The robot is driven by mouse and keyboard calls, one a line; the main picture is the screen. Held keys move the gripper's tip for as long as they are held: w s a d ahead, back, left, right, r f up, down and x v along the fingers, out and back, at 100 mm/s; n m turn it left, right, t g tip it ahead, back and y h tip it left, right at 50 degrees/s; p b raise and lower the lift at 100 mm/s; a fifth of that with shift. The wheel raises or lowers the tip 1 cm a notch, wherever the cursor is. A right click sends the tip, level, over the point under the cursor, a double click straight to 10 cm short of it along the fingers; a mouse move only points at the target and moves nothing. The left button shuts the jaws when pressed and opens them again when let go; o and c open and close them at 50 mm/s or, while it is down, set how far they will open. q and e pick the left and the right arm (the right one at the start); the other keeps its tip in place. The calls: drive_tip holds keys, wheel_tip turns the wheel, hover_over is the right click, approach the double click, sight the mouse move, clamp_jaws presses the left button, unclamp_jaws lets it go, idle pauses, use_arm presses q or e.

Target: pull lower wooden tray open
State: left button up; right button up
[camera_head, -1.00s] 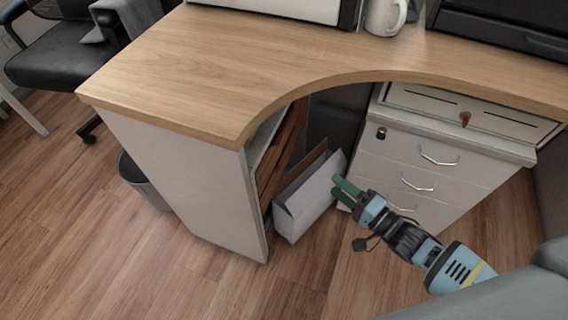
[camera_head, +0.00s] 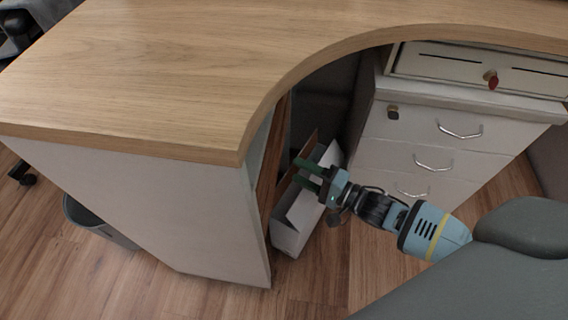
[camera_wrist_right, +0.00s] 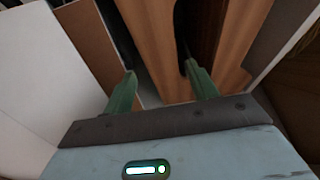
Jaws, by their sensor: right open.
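My left gripper is not in view.
An open white box (camera_head: 297,222) stands on the floor under my right gripper. The curved desk top (camera_head: 150,75) overhangs the opening, above the white side panel (camera_head: 150,205). A drawer cabinet (camera_head: 390,150) stands to the right. A grey bin (camera_head: 95,225) is at left.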

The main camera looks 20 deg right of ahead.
sight(279, 161)
drive_tip(key=b+x, duration=0.1)
drive_tip(key=x, duration=0.3)
drive_tip(key=shift+f, duration=0.15)
drive_tip(key=shift+w+a+b, duration=0.3)
drive_tip(key=shift+w+a, duration=0.1)
drive_tip(key=shift+w, duration=0.15)
drive_tip(key=shift+c, duration=0.5)
drive_tip(key=c, duration=1)
drive_tip(key=s+d+p, duration=0.3)
drive_tip(key=s+d, duration=0.5)
drive_tip(key=d, duration=0.4)
drive_tip(key=shift+s, duration=0.15)
drive_tip(key=o, duration=1.1)
